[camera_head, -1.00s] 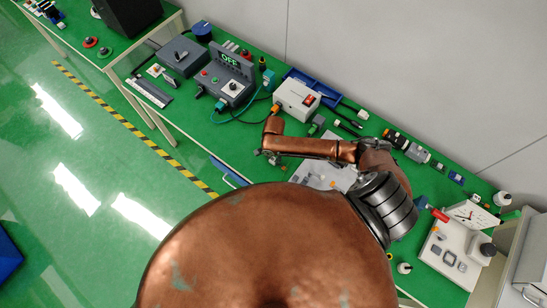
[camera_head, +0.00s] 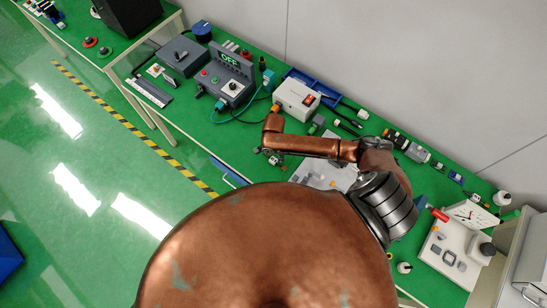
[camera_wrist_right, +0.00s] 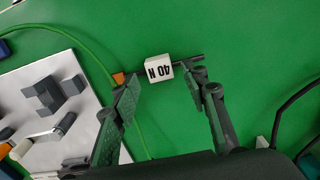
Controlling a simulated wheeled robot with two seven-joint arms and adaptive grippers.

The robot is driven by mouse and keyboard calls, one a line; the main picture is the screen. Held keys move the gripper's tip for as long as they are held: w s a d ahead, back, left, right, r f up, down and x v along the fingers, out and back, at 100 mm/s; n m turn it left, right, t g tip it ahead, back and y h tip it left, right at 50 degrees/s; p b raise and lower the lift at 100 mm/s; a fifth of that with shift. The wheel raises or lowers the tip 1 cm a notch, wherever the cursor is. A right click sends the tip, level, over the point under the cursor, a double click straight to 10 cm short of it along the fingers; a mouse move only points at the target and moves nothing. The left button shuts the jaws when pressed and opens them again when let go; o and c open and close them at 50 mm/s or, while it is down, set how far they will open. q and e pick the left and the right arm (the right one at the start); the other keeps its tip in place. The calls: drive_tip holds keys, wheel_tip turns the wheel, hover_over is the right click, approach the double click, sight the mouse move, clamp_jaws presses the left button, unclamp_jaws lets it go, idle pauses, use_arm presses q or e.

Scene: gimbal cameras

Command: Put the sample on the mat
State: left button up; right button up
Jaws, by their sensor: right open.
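A small white block marked "40 N" (camera_wrist_right: 159,68), with a dark rod through or behind it, lies on the green surface in the right wrist view. I cannot tell for sure that it is the sample. My right gripper (camera_wrist_right: 164,82) is open; the block shows between its fingertips, and contact is not visible. In the head view my right gripper (camera_head: 271,158) is over the front part of the green bench. No separate mat can be made out on the green top. My left gripper is not in view.
A pale board with grey blocks (camera_wrist_right: 48,95) lies left of the gripper in the wrist view. A green cable (camera_wrist_right: 92,55) and black cables (camera_wrist_right: 284,115) run nearby.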

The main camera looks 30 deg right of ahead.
sight(274, 159)
wheel_tip(274, 159, up, 11)
drive_tip(key=shift+f, duration=0.15)
idle(0.6)
